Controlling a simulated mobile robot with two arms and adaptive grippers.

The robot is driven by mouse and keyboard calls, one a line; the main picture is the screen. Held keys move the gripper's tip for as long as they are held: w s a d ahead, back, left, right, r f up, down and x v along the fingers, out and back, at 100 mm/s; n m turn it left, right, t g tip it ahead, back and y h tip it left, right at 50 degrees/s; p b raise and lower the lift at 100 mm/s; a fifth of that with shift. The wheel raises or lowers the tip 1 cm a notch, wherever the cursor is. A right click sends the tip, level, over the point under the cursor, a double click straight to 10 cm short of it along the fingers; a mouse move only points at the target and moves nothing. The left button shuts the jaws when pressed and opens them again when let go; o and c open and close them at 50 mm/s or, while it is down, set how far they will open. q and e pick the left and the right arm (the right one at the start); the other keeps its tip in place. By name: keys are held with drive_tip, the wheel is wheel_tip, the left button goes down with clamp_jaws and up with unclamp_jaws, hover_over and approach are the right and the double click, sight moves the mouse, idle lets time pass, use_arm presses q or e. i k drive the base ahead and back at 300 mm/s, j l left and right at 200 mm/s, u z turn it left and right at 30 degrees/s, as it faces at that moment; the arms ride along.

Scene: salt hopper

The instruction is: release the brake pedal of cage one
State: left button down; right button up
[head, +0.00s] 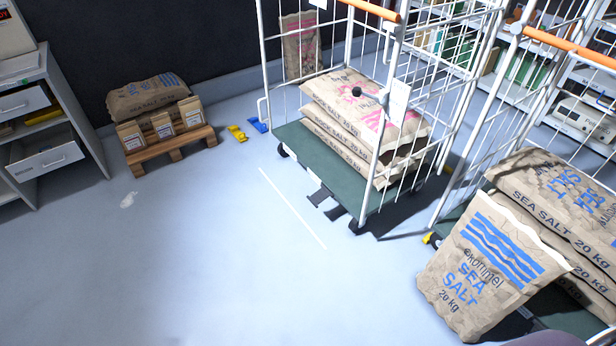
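A white wire roll cage (264,70) with a green deck (300,150) stands in the upper middle of the head view, loaded with stacked rock salt sacks (355,115). Two dark grey pedals (319,196) stick out low at its front edge; I cannot tell whether they are pressed or raised. A second cage, with an orange handle bar (570,48), stands at the right with sea salt sacks (560,190). Its pedals are not visible. The tags are too small to read, so I cannot tell which cage is one. Neither of my grippers is in view.
A sea salt sack (485,265) leans at the right cage's front. A wooden pallet (170,150) with bags stands at the back left beside grey drawers (45,155). Yellow (237,133) and blue (258,125) pieces lie near the pallet.

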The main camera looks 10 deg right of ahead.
sight(317, 198)
drive_tip(key=i+j+z, duration=0.1)
drive_tip(key=i+z, duration=0.25)
drive_tip(key=i, duration=0.15)
drive_tip(key=i+j+z, duration=0.65)
drive_tip(key=i, duration=0.25)
